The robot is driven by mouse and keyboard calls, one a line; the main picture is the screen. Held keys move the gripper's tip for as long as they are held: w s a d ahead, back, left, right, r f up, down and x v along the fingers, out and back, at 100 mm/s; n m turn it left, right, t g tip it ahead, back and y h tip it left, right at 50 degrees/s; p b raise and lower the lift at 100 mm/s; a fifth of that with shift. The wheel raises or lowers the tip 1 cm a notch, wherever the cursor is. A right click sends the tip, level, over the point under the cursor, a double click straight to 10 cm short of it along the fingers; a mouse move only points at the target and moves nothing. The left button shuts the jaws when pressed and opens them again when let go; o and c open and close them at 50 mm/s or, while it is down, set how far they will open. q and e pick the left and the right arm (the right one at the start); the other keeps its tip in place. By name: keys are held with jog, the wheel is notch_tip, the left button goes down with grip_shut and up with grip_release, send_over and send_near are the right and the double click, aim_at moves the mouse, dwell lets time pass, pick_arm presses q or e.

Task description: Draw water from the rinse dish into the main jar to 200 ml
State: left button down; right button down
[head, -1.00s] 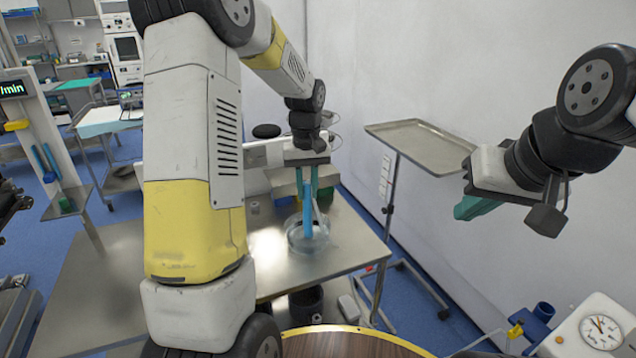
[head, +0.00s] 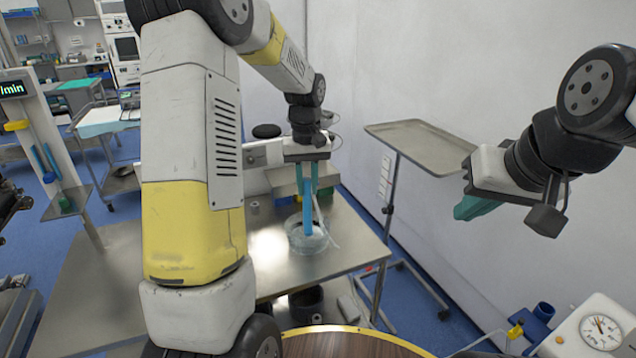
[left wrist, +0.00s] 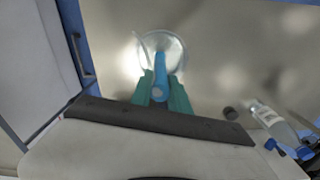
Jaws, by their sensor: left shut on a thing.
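My left gripper (head: 307,190) has its teal fingers shut on a blue suction wand (head: 308,218), held upright. The wand's lower end is at a clear round dish (head: 291,240) on the steel table; I cannot tell if the tip touches its bottom. The left wrist view shows the wand (left wrist: 161,68) between the fingers (left wrist: 162,92), with the clear dish (left wrist: 174,46) beyond. A thin clear tube (head: 325,228) runs beside the wand. My right gripper (head: 470,206) hangs in the air at the right, its fingers overlapping from this angle. I cannot identify the main jar or read its level.
The dish stands on a steel table (head: 345,262). A clear bottle (left wrist: 270,117) lies or stands near its edge in the left wrist view. An empty tray stand (head: 420,146) is by the wall. A dial gauge (head: 601,330) is at the lower right.

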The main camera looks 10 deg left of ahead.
pick_arm(q)
notch_tip(320, 180, up, 9)
jog(key=shift+f, duration=0.1)
dwell(0.3)
